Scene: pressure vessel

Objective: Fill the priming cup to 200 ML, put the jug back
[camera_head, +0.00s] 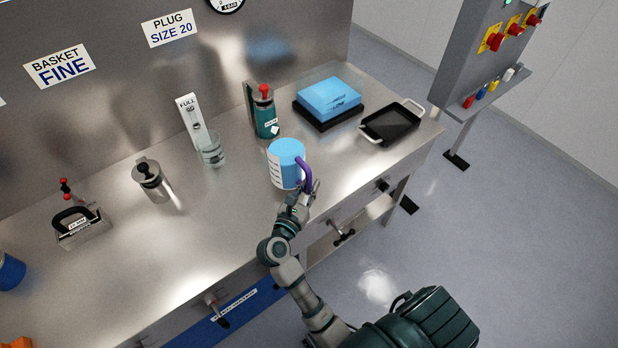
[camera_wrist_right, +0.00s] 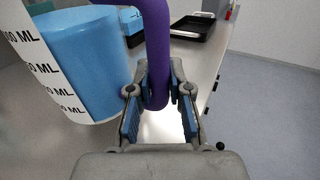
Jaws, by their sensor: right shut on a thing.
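The jug (camera_head: 285,163) has a white scale, blue contents and a purple handle (camera_wrist_right: 156,45). My right gripper (camera_head: 307,187) is shut on the handle; in the right wrist view (camera_wrist_right: 157,95) its blue-padded fingers stand on both sides of the handle. The jug looks upright; I cannot tell whether its base touches the bench. A clear cup (camera_head: 212,152), likely the priming cup, stands to the left of the jug, in front of a white strip marked FULL (camera_head: 191,115). I cannot read its level. My left gripper is not in view.
A metal canister (camera_head: 150,178) and a black-handled block (camera_head: 80,228) stand farther left on the steel bench (camera_head: 190,250). A green bottle with a red top (camera_head: 265,115) stands behind the jug. A blue box (camera_head: 330,97) and a black tray (camera_head: 390,125) are to the right.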

